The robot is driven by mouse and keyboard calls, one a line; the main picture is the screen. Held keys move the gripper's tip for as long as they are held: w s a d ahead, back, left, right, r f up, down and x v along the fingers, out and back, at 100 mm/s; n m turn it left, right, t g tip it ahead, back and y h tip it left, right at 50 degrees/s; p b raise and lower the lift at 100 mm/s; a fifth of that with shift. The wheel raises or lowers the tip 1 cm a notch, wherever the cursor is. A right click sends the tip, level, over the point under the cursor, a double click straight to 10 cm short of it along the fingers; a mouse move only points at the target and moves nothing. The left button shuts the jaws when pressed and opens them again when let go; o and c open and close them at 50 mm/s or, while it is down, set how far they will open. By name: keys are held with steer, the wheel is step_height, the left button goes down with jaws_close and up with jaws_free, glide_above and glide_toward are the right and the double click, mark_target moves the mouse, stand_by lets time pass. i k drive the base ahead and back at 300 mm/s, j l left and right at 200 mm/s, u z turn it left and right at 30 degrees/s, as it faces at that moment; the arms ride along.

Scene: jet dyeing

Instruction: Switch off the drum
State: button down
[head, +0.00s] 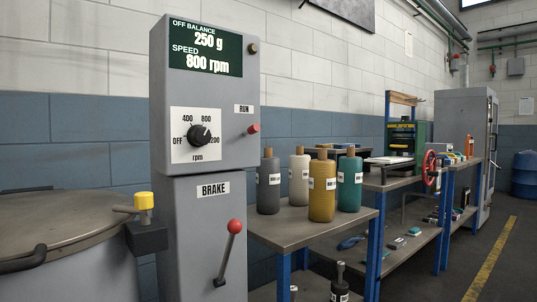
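A grey control cabinet (211,220) stands in the centre left. Its display (205,48) reads "OFF BALANCE 250 g" and "SPEED 800 rpm". Below is a black speed knob (199,136) on a white dial plate (182,154) marked OFF, 400, 800 and a partly covered 1200. The knob's pointer seems turned to the upper right, near 800. Under the BRAKE label (213,189), a lever with a red ball (234,226) leans right at the top. The drum (75,265) is at the left, its lid (65,218) down. My gripper is not in view.
A small red knob (254,128) sits below a RUN label (244,109) on the cabinet. A yellow-topped fitting (144,201) stands by the drum's rim. Several bottles, including a yellow one (322,190), stand on a table (290,228) to the right. Floor is clear at far right.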

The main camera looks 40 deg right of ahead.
mark_target(254, 129)
steer(key=z, duration=0.95)
